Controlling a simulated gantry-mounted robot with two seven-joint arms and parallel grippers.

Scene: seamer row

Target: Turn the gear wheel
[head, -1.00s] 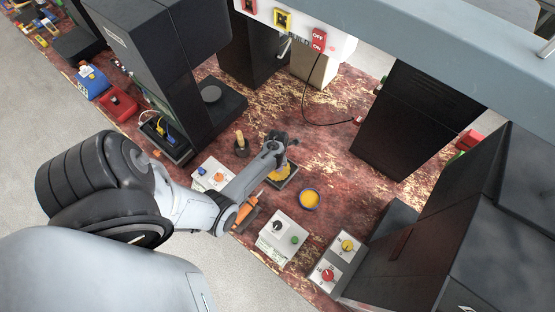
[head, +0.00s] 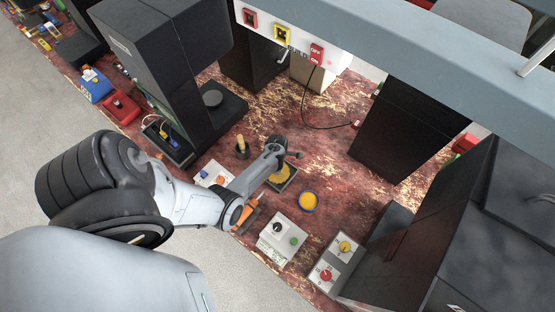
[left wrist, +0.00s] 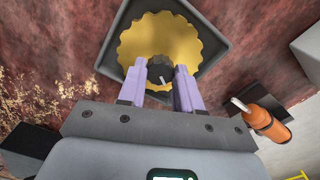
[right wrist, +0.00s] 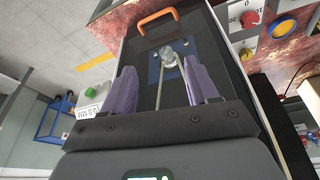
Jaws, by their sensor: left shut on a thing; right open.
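The gear wheel (head: 279,178) is a yellow toothed disc lying flat in a square dark tray (head: 290,183) on the worn red bench. In the left wrist view the gear wheel (left wrist: 150,38) fills the upper middle, with a dark hub (left wrist: 159,68) at its centre. My left gripper (left wrist: 168,75) is shut on this hub, one purple finger on each side. In the head view my left gripper (head: 279,155) is above the tray and hides part of the gear. My right gripper (right wrist: 160,82) is open, with nothing between its fingers; it shows only in its wrist view.
A yellow disc with a blue rim (head: 308,201) lies right of the tray. Knob boxes (head: 272,245) (head: 326,274) stand along the front edge. An orange-handled tool (head: 247,217) lies beside my left forearm. Tall black machine columns (head: 415,122) rise around; the bench behind the gear is fairly clear.

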